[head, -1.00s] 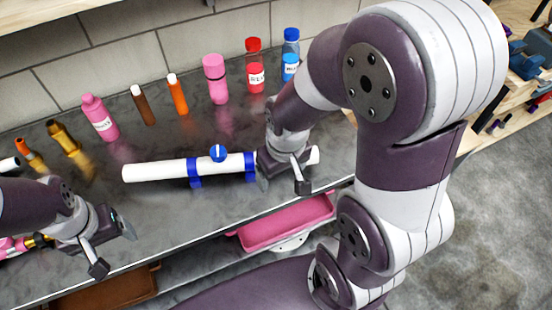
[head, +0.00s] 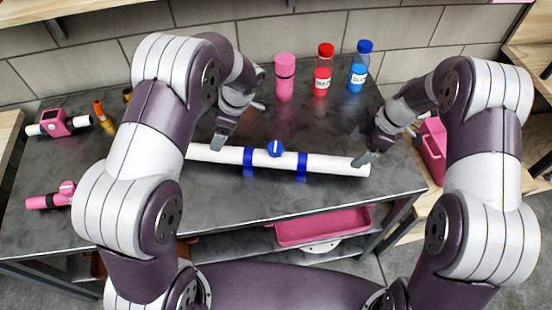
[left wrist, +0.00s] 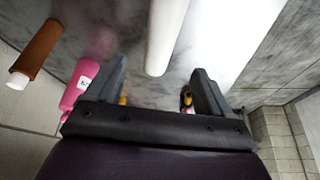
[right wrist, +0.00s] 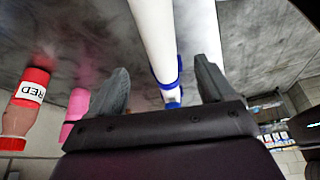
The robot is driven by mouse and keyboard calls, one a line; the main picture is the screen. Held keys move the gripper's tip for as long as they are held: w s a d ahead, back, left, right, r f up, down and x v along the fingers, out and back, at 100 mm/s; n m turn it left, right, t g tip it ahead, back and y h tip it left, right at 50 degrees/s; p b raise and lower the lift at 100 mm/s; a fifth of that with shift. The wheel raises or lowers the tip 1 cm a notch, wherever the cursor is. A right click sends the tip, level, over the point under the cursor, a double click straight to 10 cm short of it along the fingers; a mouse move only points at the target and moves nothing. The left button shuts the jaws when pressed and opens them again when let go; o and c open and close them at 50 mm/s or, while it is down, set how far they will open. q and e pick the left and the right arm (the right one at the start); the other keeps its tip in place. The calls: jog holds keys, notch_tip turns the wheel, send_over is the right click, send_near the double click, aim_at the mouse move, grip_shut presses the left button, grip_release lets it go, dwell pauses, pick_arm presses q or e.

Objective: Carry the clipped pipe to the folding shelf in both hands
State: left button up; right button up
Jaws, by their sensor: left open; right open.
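A white pipe (head: 225,155) with two blue clips (head: 301,166) and a blue knob (head: 275,148) lies across the dark metal table. My left gripper (head: 222,140) is over the pipe's left end. It is open; in the left wrist view the white pipe (left wrist: 166,35) runs in toward the gap between its fingers (left wrist: 158,85). My right gripper (head: 368,157) is open at the pipe's right end. In the right wrist view the pipe (right wrist: 152,35) and its blue clips lie between the open fingers (right wrist: 165,90). I cannot tell whether any finger touches the pipe. The folding shelf is not clearly identifiable.
A pink bottle (head: 284,77), a red-capped bottle (head: 323,72) and a blue-capped bottle (head: 359,68) stand behind the pipe. A pink-and-white fitting (head: 56,123) lies at the left. A pink tray (head: 320,227) sits below the table's front edge. The tabletop before the pipe is clear.

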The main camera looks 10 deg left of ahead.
aim_at(210, 153)
pick_arm(q)
jog(key=x, duration=1.2)
jog(key=shift+f, duration=0.1)
pick_arm(e)
jog(key=x, duration=1.2)
pick_arm(q)
jog(key=shift+c, duration=0.4)
pick_arm(e)
jog(key=shift+c, duration=0.4)
pick_arm(q)
jog(key=c, duration=1.4)
pick_arm(e)
jog(key=c, duration=1.4)
